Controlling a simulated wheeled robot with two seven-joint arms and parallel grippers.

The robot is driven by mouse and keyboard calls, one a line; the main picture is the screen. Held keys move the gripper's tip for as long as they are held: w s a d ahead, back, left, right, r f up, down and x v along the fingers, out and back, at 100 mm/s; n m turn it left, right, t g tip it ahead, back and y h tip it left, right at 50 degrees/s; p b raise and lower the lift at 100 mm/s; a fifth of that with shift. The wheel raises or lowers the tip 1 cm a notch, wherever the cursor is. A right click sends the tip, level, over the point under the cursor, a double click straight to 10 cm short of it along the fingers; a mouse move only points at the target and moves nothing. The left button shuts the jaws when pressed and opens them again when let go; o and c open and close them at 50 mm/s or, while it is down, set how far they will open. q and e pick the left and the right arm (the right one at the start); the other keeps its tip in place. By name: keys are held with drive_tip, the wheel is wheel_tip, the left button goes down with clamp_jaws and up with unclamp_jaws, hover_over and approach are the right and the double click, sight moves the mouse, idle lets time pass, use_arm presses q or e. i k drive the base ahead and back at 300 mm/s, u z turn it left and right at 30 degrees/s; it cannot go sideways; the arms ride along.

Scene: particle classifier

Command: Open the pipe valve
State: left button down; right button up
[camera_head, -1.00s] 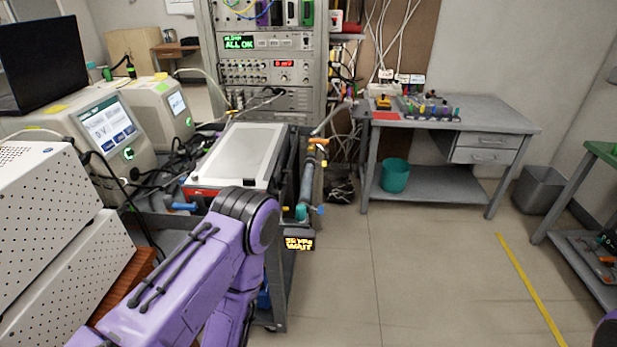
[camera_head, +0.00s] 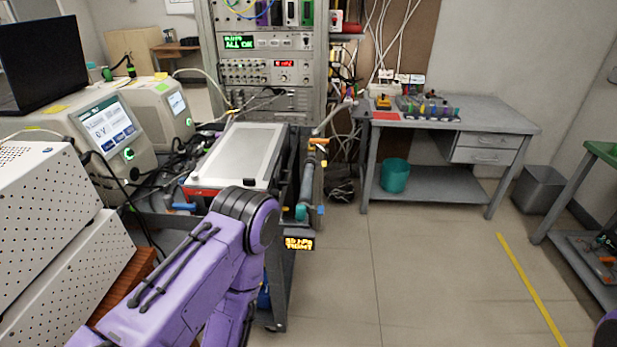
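A vertical pipe (camera_head: 306,185) runs down the right side of the cart, with a dark upper section and a teal fitting at its lower end. An orange valve handle (camera_head: 318,141) sits at its top. A small blue handle (camera_head: 321,210) is at its lower end. Another blue handle (camera_head: 184,206) shows at the cart's left front. My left arm reaches in from the lower left, its purple elbow in front of the cart. Its gripper is not visible. Only a purple bit of my right side shows at the bottom right corner, without a gripper.
The cart carries a grey-lidded box (camera_head: 238,155). A small amber display (camera_head: 299,243) hangs below the pipe. White perforated cabinets (camera_head: 45,210) stand at left, an instrument rack (camera_head: 270,70) behind. A grey workbench (camera_head: 490,115) stands at right. The middle floor is clear.

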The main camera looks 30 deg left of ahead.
sight(311, 141)
drive_tip(key=k, duration=0.65)
drive_tip(key=u, duration=0.5)
drive_tip(key=i, duration=1.2)
drive_tip(key=u, duration=0.2)
drive_tip(key=k, duration=0.5)
drive_tip(key=z, duration=1.3)
drive_tip(key=i, duration=2.65)
